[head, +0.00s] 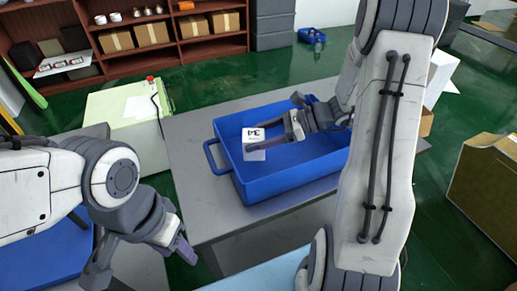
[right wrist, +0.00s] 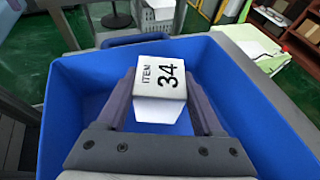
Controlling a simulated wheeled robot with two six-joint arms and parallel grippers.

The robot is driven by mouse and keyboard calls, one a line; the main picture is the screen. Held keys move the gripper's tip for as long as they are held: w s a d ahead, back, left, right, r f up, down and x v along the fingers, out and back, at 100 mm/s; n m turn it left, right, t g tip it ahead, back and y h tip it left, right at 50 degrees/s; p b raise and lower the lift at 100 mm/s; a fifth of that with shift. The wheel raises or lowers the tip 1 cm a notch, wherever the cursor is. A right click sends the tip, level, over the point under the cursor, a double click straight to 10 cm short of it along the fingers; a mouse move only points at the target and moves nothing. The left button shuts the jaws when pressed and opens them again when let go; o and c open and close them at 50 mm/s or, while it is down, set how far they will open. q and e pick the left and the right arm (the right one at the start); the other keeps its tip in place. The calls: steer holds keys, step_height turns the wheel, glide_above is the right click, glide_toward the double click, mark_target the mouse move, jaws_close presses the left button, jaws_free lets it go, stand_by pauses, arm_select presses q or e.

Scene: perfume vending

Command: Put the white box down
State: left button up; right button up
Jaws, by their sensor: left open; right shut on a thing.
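The white box (head: 254,137), marked "34", is between the fingers of my right gripper (head: 272,133), over the left part of the blue tray (head: 262,192). The right wrist view shows the white box (right wrist: 160,88) with "ITEM 34" on its top, pinched between the two fingers of my right gripper (right wrist: 163,105), inside the outline of the blue tray (right wrist: 75,85). I cannot tell if the box touches the tray floor. My left gripper (head: 181,250) is open and empty at the lower left, apart from the tray.
The blue tray stands on a grey table (head: 190,150) with bare room to its left. A pale green box-like unit (head: 125,120) stands behind at the left. A shelf (head: 160,50) with cardboard boxes is at the back. A cardboard box (head: 485,180) stands at the right.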

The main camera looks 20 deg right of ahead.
steer(key=shift+f+b, duration=0.35)
steer(key=shift+f, duration=1.45)
steer(key=shift+f, duration=0.2)
steer(key=o, duration=1.4)
steer(key=shift+c, duration=0.2)
steer(key=shift+r, duration=0.15)
steer(key=shift+d+r, duration=0.2)
steer(key=p+v, duration=0.1)
steer(key=v, duration=1)
steer(key=shift+s+d+p, duration=0.2)
steer(key=shift+d+p, duration=0.05)
steer(key=shift+p, duration=0.1)
